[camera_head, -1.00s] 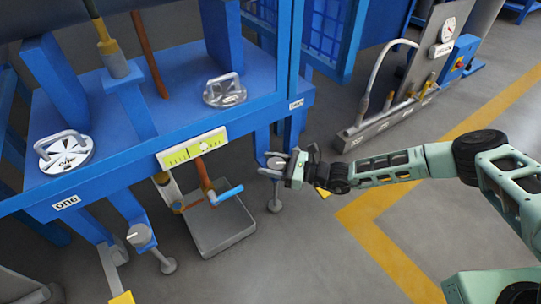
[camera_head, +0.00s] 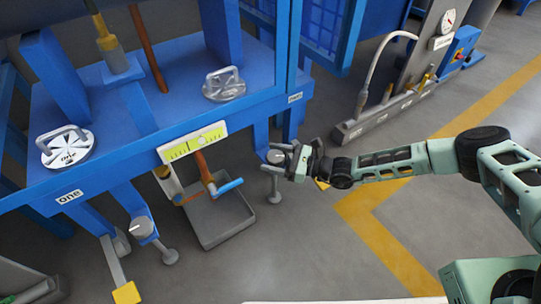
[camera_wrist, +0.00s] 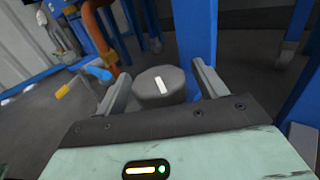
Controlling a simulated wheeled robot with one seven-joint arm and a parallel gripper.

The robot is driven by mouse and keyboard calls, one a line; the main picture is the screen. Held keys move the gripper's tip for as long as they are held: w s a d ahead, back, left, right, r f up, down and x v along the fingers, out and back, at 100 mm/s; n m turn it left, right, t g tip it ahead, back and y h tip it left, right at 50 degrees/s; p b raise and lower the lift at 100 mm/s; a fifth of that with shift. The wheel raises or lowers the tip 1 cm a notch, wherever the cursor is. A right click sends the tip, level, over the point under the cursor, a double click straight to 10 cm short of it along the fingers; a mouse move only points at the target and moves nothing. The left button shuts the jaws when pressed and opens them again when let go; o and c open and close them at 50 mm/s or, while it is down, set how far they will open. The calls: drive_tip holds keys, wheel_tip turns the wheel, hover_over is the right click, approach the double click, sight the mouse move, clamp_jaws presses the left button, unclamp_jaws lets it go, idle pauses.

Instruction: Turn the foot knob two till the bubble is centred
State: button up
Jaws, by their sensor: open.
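Foot knob two is a grey round knob (camera_head: 275,157) on a foot by the bench's right leg. In the wrist view the knob (camera_wrist: 158,86) has a white mark on top and sits between my open fingers, with a gap visible at least on the right. My gripper (camera_head: 288,160) is at the knob in the head view; its fingers (camera_wrist: 160,90) show on both sides in the wrist view. The yellow-green level (camera_head: 180,152) is on the bench's front edge. Its pale bubble looks right of the middle, but is small.
The other foot knob (camera_head: 141,228) is at the left leg, marked "one". A grey tray (camera_head: 222,235) and a pipe with a blue handle (camera_head: 229,187) are between the feet. A hose stand (camera_head: 385,118) is behind my arm.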

drive_tip(key=p+v, duration=0.5)
drive_tip(key=v, duration=1.1)
